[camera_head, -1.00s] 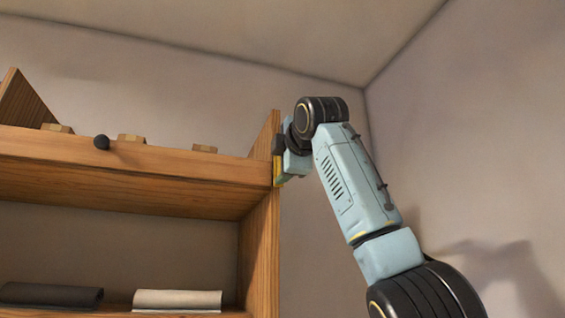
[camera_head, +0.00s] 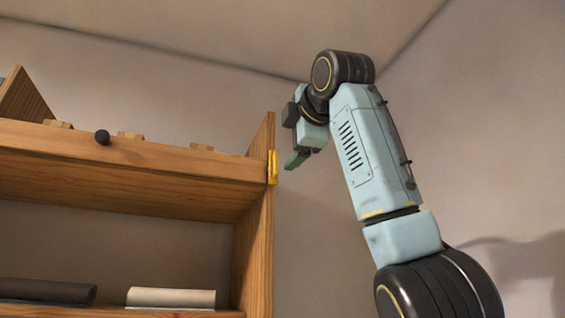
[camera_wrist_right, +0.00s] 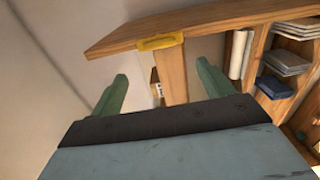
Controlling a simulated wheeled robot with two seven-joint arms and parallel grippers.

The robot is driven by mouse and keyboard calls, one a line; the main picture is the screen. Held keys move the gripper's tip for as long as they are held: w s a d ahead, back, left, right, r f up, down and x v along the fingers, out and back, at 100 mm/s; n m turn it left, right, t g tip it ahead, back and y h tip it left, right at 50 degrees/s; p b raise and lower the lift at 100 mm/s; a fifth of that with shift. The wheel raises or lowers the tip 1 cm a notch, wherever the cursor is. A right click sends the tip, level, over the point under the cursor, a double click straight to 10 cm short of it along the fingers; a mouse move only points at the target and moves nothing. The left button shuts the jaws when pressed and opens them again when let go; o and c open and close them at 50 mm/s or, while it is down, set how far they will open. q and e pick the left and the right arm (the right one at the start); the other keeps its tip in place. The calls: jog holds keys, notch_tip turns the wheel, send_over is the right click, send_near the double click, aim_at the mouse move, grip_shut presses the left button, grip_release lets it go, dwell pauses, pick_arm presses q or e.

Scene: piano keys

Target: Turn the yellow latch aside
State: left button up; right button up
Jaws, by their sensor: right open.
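The yellow latch (camera_head: 272,167) is a small upright bar on the front edge of the shelf's right side panel (camera_head: 262,240), at the right end of the front board. It also shows in the right wrist view (camera_wrist_right: 160,42), beyond the fingers. My right gripper (camera_head: 295,160) is open and empty, a little to the right of the latch and apart from it. Its two green fingers (camera_wrist_right: 162,75) stand wide apart in the wrist view. My left gripper is in neither view.
A pale roll (camera_head: 170,297) and a dark one (camera_head: 45,292) lie on the lower shelf.

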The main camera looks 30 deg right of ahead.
jog(key=v, duration=0.4)
jog(key=shift+b, duration=0.4)
